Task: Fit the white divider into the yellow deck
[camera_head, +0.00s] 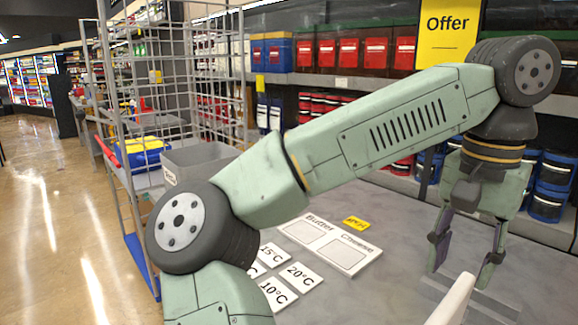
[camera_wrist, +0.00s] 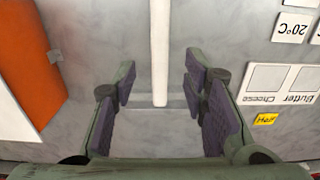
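The white divider shows as a narrow white bar (camera_wrist: 160,50) in the wrist view, running from the top edge to between my fingertips. A white slanted piece (camera_head: 453,303) at the bottom edge of the head view looks like the same divider, partly cut off. In the wrist view my gripper (camera_wrist: 160,88) is open, one finger on each side of the bar's near end. I cannot make out touching. No yellow deck can be clearly identified.
The grey counter (camera_head: 395,285) carries a Butter/Cheese board (camera_head: 329,244), a small yellow tag (camera_head: 356,223) and temperature cards (camera_head: 300,277). An orange panel (camera_wrist: 30,75) lies left in the wrist view. A wire rack cart (camera_head: 120,120) stands left; stocked shelves stand behind.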

